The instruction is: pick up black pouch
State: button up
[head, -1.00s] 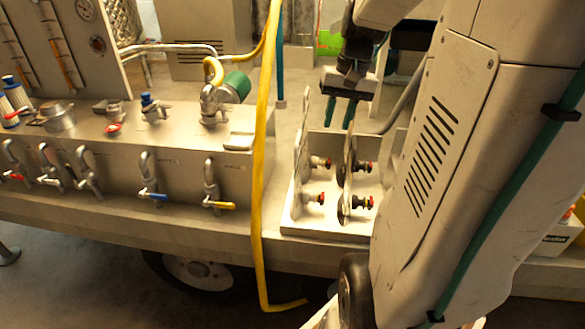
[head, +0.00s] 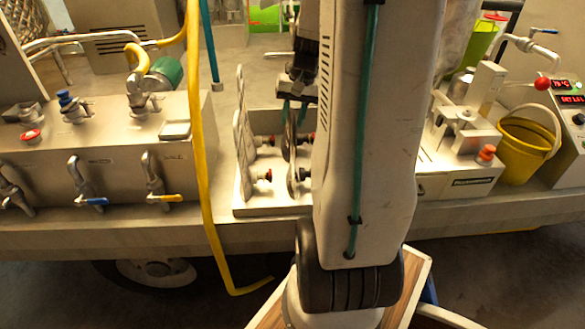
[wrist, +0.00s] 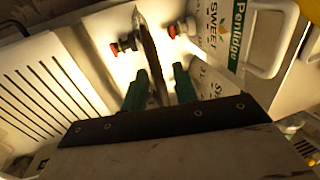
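I cannot make out a black pouch in either view. My gripper (wrist: 162,72) shows two green fingers in the wrist view, set apart with a gap between them. The thin upright edge of a plate (wrist: 148,50) shows between the fingers, closer to the left one. I cannot tell whether a finger touches it. In the head view the gripper (head: 293,108) points down over the right plate of the rack, partly hidden by my arm.
A white rack (head: 270,209) carries upright plates and red and black knobs. A yellow hose (head: 201,150) hangs left of it. A valve block (head: 110,140) stands at left. A yellow bucket (head: 522,152) and a white machine (head: 455,150) stand at right.

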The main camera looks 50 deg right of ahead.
grip_shut()
jog(key=shift+r, duration=0.1)
